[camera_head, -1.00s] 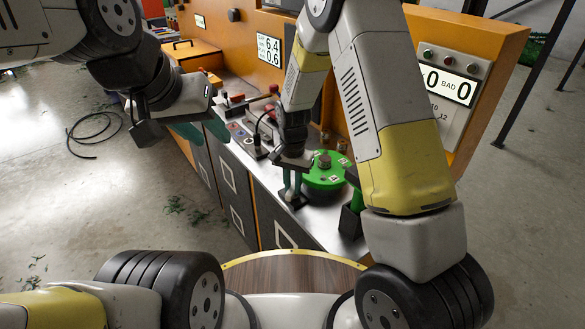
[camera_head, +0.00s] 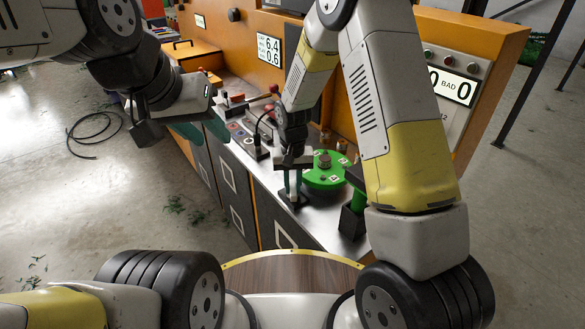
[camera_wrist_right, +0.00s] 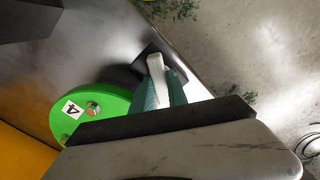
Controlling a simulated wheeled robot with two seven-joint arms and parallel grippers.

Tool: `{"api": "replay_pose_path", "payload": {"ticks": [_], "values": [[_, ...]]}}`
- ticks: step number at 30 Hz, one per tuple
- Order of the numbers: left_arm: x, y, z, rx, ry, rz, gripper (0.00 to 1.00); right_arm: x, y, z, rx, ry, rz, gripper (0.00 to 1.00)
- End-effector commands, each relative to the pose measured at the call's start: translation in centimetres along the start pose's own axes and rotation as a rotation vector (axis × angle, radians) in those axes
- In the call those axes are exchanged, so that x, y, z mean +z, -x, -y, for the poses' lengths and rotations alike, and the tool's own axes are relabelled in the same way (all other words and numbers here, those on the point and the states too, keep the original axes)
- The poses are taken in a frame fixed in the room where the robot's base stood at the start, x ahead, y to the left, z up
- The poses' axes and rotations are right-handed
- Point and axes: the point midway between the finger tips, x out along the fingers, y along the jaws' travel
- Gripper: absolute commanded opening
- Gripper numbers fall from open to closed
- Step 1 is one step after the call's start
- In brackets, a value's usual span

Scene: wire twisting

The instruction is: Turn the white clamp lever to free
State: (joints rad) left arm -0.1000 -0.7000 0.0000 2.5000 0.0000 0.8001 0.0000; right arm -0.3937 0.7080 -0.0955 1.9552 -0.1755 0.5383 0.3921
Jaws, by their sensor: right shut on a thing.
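The white clamp lever (camera_wrist_right: 157,68) shows in the right wrist view between the green fingers of my right gripper (camera_wrist_right: 160,88). It stands over a dark clamp base (camera_wrist_right: 148,56) on the metal bench top. In the head view my right gripper (camera_head: 292,182) points down at the clamp, and its dark base (camera_head: 292,200) shows below the fingertips. The gripper is shut on the lever, and its fingers hide part of it. My left gripper (camera_head: 202,131) hangs at the bench's left front edge, its green fingers apart and empty.
A green numbered disc (camera_head: 326,172) sits right beside the clamp, and it also shows in the wrist view (camera_wrist_right: 92,108). A green post in a dark holder (camera_head: 352,218) stands to the right. Controls with red knobs are further left on the bench. The orange panel rises behind.

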Motion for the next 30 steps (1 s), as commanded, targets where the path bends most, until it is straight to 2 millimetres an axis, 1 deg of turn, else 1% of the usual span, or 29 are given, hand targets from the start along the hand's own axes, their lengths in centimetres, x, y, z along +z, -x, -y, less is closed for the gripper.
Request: {"api": "replay_pose_path", "payload": {"ticks": [6,15,22,30], "values": [[0.0,0.0,0.0,0.0,0.0,0.0,0.36,-0.08,0.09,-0.02,0.0,0.2,-0.002,0.0],[0.0,0.0,0.0,0.0,0.0,0.0,0.36,-0.09,0.11,0.02,0.0,0.421,-0.003,0.0],[0.0,0.0,0.0,0.0,0.0,0.0,0.36,-0.11,0.1,-0.01,0.0,0.519,-0.003,0.0],[0.0,0.0,0.0,0.0,0.0,0.0,0.36,-0.12,0.12,0.04,0.0,0.562,-0.004,0.0]]}}
